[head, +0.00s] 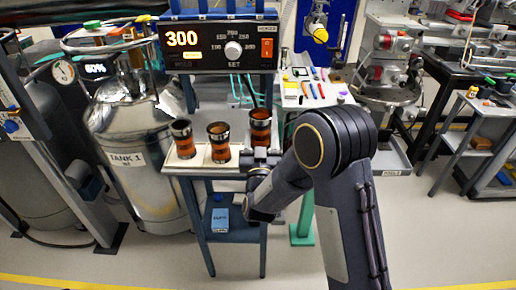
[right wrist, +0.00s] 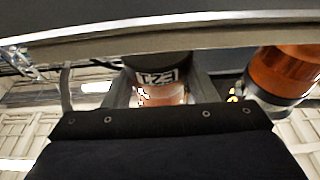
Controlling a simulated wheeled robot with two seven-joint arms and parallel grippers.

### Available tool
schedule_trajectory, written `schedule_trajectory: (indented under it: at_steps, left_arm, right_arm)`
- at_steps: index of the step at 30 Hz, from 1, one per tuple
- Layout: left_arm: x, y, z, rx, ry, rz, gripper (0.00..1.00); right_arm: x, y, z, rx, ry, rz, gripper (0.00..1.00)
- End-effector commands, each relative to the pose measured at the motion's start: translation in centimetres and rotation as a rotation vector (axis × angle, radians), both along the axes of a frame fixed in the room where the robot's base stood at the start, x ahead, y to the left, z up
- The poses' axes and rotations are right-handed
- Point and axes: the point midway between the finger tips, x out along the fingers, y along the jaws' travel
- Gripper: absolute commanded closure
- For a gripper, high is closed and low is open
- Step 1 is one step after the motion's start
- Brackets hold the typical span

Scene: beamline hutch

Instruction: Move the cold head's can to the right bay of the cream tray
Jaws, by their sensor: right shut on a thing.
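Three copper-orange cans with dark bands show in the head view: a left can (head: 183,140), a middle can (head: 219,143) and a right can (head: 261,128). The left and middle cans stand upright on the cream tray (head: 198,168). My right gripper (head: 261,157) is at the tray's right end, shut on the right can, which is upright. In the right wrist view this held can (right wrist: 160,82) is between the fingers, with white lettering on its dark band. Another can (right wrist: 284,75) is beside it. My gripper hides the held can's base, so I cannot tell whether it touches the tray. My left gripper is out of view.
A controller reading 300 (head: 220,45) is above and behind the tray. A silver tank (head: 135,120) stands to the left. A white tray of pens and small items (head: 310,90) is behind, at right. A blue box (head: 221,219) sits on the lower shelf.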

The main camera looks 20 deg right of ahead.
Motion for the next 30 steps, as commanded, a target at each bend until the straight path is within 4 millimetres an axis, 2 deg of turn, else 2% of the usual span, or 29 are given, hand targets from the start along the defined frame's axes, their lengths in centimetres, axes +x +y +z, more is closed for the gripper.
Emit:
schedule_trajectory:
  at_steps: [3, 9, 23, 24, 28, 30]
  left_arm:
    - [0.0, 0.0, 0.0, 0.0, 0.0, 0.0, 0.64]
    - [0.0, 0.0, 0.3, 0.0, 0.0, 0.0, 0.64]
    - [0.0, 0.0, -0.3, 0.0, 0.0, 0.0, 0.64]
    - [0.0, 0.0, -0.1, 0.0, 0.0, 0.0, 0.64]
    - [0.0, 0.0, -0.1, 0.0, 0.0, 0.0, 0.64]
    - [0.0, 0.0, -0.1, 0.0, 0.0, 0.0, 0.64]
  right_arm:
    - [0.1, 0.8, -1.0, -0.001, 0.001, 0.003, 0.77]
    - [0.1, 0.7, -3.6, 0.001, 0.002, 0.0, 0.77]
    - [0.1, 0.7, -4.3, 0.002, -0.001, 0.001, 0.77]
    - [0.1, 0.7, -4.1, 0.002, -0.001, 0.0, 0.43]
    - [0.1, 0.6, -4.1, 0.002, 0.0, 0.0, 0.26]
    - [0.1, 0.6, -4.1, 0.001, 0.001, 0.0, 0.26]
